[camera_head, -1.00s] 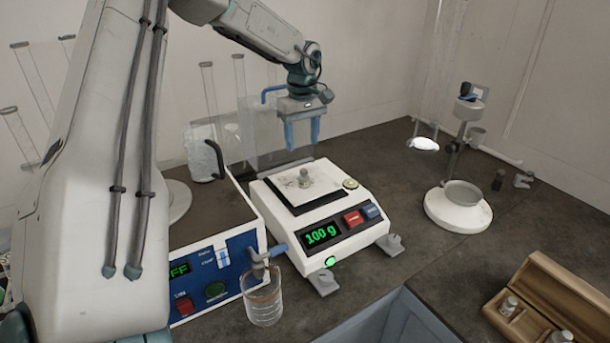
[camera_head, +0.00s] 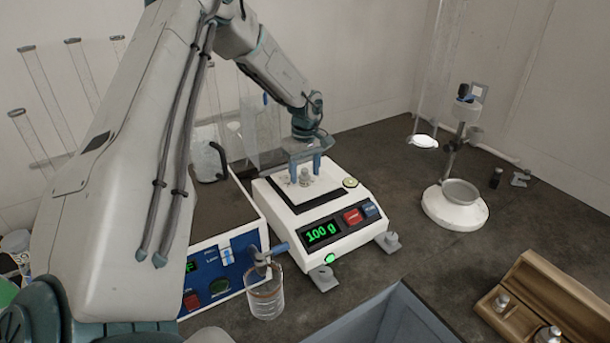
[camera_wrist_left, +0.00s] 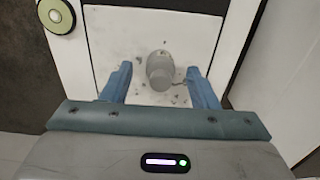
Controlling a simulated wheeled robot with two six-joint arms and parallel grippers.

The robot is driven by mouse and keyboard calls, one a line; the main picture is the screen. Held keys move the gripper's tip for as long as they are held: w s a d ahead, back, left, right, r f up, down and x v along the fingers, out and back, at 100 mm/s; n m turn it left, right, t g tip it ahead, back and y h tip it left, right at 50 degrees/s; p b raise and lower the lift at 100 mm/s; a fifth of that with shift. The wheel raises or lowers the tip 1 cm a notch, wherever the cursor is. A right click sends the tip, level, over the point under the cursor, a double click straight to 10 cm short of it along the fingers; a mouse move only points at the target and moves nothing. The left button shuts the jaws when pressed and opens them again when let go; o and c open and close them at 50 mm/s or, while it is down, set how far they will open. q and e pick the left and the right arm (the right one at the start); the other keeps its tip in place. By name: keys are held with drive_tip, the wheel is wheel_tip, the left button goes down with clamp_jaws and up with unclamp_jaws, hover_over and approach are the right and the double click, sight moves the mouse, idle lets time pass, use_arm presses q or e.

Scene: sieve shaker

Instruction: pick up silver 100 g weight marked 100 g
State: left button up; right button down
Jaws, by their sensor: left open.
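The silver 100 g weight (camera_head: 305,177) stands upright on the white pan (camera_head: 325,183) of the balance (camera_head: 335,225), whose green display reads 100 g. My left gripper (camera_head: 305,168) is open above the pan, its two blue fingers on either side of the weight's upper part. In the left wrist view the weight (camera_wrist_left: 160,71) shows between the open fingertips (camera_wrist_left: 159,80), with a gap on each side. No marking on the weight can be read. My right gripper does not show.
A control box (camera_head: 228,264) and a glass beaker (camera_head: 265,292) stand left of the balance. A white-based stand (camera_head: 455,212) is at the right. A wooden box (camera_head: 510,290) with other weights lies at the front right. The dark bench between balance and stand is clear.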

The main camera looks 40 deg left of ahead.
use_arm(q)
drive_tip(key=shift+f, duration=0.3)
drive_tip(key=shift+s+r, duration=0.1)
drive_tip(key=shift+c, duration=0.4)
